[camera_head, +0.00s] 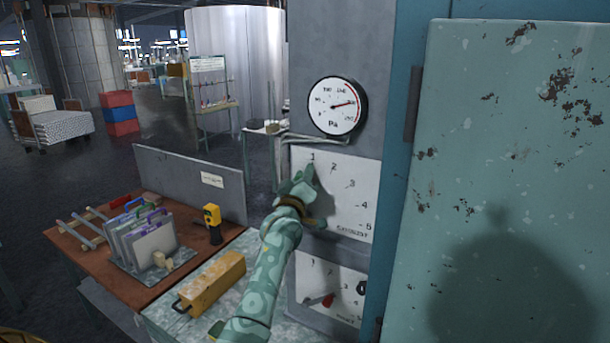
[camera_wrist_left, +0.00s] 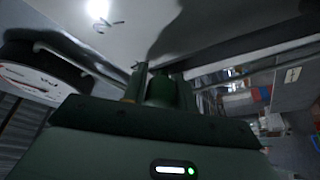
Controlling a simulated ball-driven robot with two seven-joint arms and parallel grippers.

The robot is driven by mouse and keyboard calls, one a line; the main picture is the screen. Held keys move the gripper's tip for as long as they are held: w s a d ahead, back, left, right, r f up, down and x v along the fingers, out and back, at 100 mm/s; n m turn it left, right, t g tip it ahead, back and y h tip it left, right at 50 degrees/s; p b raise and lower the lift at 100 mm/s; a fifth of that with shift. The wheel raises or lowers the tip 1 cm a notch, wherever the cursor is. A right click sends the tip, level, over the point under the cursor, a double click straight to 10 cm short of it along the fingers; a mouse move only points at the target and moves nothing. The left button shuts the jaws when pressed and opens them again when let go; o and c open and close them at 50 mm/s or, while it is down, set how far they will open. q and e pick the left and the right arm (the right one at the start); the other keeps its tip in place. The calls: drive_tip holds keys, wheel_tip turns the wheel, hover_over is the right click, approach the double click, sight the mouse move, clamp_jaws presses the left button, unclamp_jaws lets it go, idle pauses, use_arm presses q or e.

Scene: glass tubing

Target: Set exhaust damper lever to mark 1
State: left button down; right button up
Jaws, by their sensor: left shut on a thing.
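The white exhaust dial plate (camera_head: 345,190) is on the grey column, with marks 1 to 5 in an arc from upper left to lower right. My left gripper (camera_head: 305,177) is at the plate's upper left, just below mark 1. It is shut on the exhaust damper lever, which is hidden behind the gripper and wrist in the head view. In the left wrist view the fingers (camera_wrist_left: 155,85) are together close to the pale plate (camera_wrist_left: 130,30), and the lever cannot be made out. My right gripper is not in view.
A round pressure gauge (camera_head: 333,107) sits above the plate. A second plate (camera_head: 320,278) with a red-tipped lever is below. A rusty teal door (camera_head: 510,150) stands at right. A yellow box (camera_head: 212,282) and a rack of panels (camera_head: 145,240) are at lower left.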

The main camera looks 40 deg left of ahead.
use_arm(q)
drive_tip(key=shift+a, duration=0.15)
drive_tip(key=c, duration=1.2)
unclamp_jaws()
drive_tip(key=shift+o, duration=0.3)
drive_tip(key=shift+a, duration=0.1)
drive_tip(key=shift+s+f, duration=0.1)
drive_tip(key=b+v, duration=0.3)
drive_tip(key=v, duration=1.3)
